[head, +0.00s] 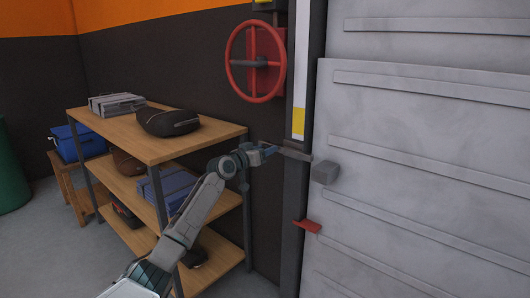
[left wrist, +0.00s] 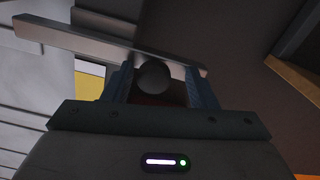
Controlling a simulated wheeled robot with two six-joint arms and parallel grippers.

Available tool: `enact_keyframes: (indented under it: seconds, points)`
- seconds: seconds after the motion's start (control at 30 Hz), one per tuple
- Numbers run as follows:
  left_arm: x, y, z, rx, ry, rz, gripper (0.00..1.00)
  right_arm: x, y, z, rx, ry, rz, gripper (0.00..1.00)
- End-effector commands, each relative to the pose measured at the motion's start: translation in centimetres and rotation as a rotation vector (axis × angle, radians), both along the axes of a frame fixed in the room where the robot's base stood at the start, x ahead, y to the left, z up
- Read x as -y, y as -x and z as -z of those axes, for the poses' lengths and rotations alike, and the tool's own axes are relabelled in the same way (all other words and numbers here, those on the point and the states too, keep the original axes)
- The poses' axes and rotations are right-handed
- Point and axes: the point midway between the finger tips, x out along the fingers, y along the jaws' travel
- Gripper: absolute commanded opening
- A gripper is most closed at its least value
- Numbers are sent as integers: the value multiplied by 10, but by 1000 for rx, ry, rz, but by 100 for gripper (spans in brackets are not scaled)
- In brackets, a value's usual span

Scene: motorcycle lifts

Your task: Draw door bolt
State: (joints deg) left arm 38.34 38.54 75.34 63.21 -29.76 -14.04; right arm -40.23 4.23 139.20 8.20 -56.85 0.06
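The grey door (head: 420,150) fills the right of the head view. The bolt's flat grey bar (head: 295,154) crosses the dark door post, with a grey block (head: 325,172) on the door side. My left gripper (head: 268,151) is at the bar's left end. In the left wrist view the bar (left wrist: 100,40) slants past the fingertips, and a round grey knob (left wrist: 153,77) sits between the two blue fingers (left wrist: 160,84). The fingers are apart, with a dark gap seen at the knob's right side. Contact is hard to tell. My right gripper is not in view.
A red handwheel (head: 256,62) is on the wall above my left gripper. A red tab (head: 307,226) sticks out lower on the post. A wooden shelf unit (head: 200,146) with bags and boxes stands close on the left, beside my arm. A blue crate (head: 75,142) is farther left.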

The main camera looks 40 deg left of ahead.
Motion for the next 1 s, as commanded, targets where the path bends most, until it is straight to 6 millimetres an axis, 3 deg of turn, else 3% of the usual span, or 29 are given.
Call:
enact_keyframes:
  seconds: [0.37, 0.8, 1.0]
  points:
    - [0, 6, 3, -3, 0, 2, 52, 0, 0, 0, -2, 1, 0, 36]
    - [-7, 75, 3, -6, -6, -1, 52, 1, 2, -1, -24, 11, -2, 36]
    - [-9, 98, 2, -4, -3, -2, 52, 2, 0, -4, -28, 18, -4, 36]
